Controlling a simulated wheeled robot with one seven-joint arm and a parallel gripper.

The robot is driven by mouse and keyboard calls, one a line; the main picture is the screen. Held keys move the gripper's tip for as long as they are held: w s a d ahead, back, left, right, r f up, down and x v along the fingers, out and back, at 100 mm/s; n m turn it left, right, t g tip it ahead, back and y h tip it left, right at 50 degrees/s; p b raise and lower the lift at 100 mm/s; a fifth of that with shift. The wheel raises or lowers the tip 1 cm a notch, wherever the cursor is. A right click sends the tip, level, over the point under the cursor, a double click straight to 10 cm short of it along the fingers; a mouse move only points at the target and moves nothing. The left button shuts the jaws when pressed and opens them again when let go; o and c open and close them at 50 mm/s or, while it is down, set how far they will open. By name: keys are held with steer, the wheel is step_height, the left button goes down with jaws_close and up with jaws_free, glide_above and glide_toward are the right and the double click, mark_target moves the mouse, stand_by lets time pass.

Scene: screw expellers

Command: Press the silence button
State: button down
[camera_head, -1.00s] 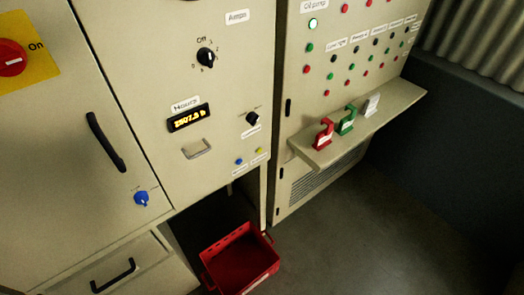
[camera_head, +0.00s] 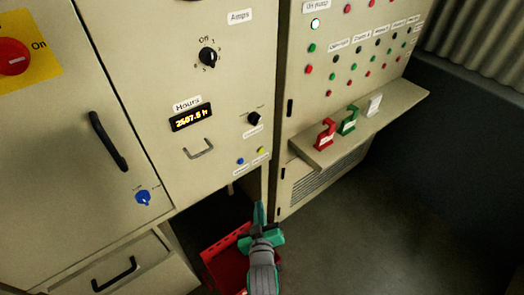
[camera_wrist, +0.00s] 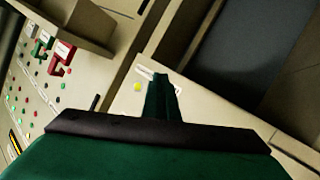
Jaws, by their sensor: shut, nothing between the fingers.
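Two small buttons sit low on the middle cabinet panel, a blue button (camera_head: 240,161) and a yellow button (camera_head: 261,150). Each has a small white label that is too small to read, so I cannot tell which one is the silence button. My gripper (camera_head: 259,208) is green and grey, with its fingers shut and empty, pointing up below the buttons and apart from them. In the wrist view the shut fingers (camera_wrist: 160,80) show beside the yellow button (camera_wrist: 137,87); the blue button is not visible there.
A red bin (camera_head: 228,265) lies partly behind my gripper. A shelf (camera_head: 395,108) with red, green and white padlock-like tags juts out at right. A small metal handle (camera_head: 199,149) and a black knob (camera_head: 254,118) are near the buttons. The floor at right is clear.

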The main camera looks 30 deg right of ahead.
mark_target(261, 150)
steer(key=w+d+r+h, duration=0.1)
steer(key=w+d+r, duration=0.1)
steer(key=d, duration=0.4)
steer(key=w+d+r+g, duration=0.1)
steer(key=w+d+r, duration=0.1)
steer(key=d+r, duration=0.2)
steer(key=shift+d+m+h, duration=0.4)
steer(key=shift+d, duration=0.5)
steer(key=shift+w, duration=0.1)
steer(key=w, duration=0.8)
steer(key=shift+w+a, duration=0.3)
steer(key=shift+a, duration=0.05)
stand_by(0.8)
steer(key=shift+w, duration=0.4)
steer(key=shift+w+a, duration=0.1)
steer(key=shift+w, duration=0.35)
stand_by(0.6)
steer(key=shift+s, duration=0.85)
